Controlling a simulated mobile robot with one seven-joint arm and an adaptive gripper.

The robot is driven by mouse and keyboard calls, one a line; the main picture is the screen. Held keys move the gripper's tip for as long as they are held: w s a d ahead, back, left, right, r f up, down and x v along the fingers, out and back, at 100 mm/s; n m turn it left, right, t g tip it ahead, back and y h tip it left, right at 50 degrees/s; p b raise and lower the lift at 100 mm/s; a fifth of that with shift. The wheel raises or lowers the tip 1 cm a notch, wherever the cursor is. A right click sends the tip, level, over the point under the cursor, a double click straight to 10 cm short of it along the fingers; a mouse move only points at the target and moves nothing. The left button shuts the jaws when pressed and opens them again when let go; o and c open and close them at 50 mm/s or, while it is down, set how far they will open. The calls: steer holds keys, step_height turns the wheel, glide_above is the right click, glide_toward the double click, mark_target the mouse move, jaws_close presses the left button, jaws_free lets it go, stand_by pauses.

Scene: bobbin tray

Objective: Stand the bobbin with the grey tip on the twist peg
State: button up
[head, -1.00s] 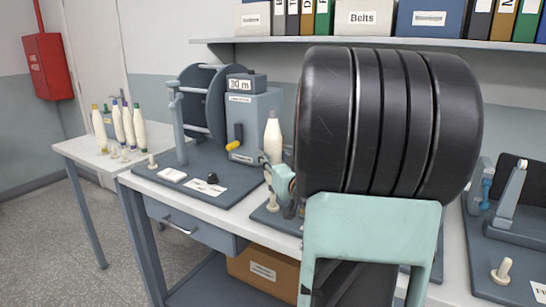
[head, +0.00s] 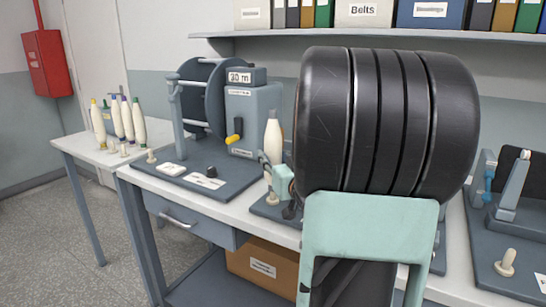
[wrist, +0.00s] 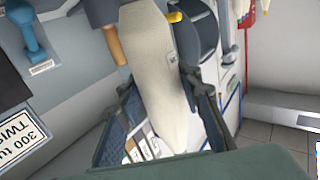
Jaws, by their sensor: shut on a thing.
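My gripper (head: 273,163) is shut on a cream bobbin (head: 274,140), which stands about upright with its narrow pale greyish tip up. In the wrist view the bobbin (wrist: 155,75) lies between both dark fingers. A short cream peg (head: 271,198) shows just below the bobbin, on the middle station's dark base (head: 262,211). I cannot tell whether bobbin and peg touch. Most of this station is hidden behind my arm. A sign reading "300 tu... TWIS" (wrist: 18,140) shows at the left of the wrist view.
Several bobbins with coloured tips (head: 120,120) stand on the left side table (head: 70,146). The reel machine (head: 250,120) stands left of my gripper and has its own peg (head: 151,157). The right station has another peg (head: 507,260). A shelf (head: 300,37) runs above.

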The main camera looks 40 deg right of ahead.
steer(key=shift+f+b, duration=1.4)
steer(key=shift+f, duration=0.2)
steer(key=o, duration=1.3)
steer(key=v, duration=0.7)
steer(key=shift+s, duration=0.3)
steer(key=shift+w+a+r, duration=0.1)
steer(key=shift+a+r, duration=0.05)
